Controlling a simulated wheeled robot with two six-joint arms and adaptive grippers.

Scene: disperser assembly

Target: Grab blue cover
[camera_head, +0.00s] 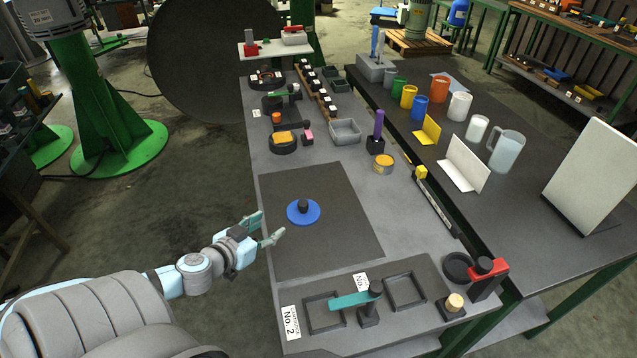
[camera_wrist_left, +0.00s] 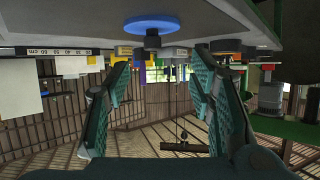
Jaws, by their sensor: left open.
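The blue cover (camera_head: 304,213) is a round blue disc with a dark knob on top. It lies on the dark grey mat (camera_head: 345,240) on the near table. In the left wrist view, which looks upside down, the blue cover (camera_wrist_left: 151,22) is at the top middle with its knob pointing down. My left gripper (camera_head: 269,226) is open and empty, at the mat's left edge, to the left of the cover and apart from it. Its two fingers (camera_wrist_left: 160,75) are spread wide in the wrist view. My right gripper is not in view.
A dark tray (camera_head: 390,270) with square recesses and a teal-handled part (camera_head: 355,300) lies at the near end. A black-and-red stand (camera_head: 487,278) is near right. Small parts and a purple-topped holder (camera_head: 378,125) stand farther back. The mat around the cover is clear.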

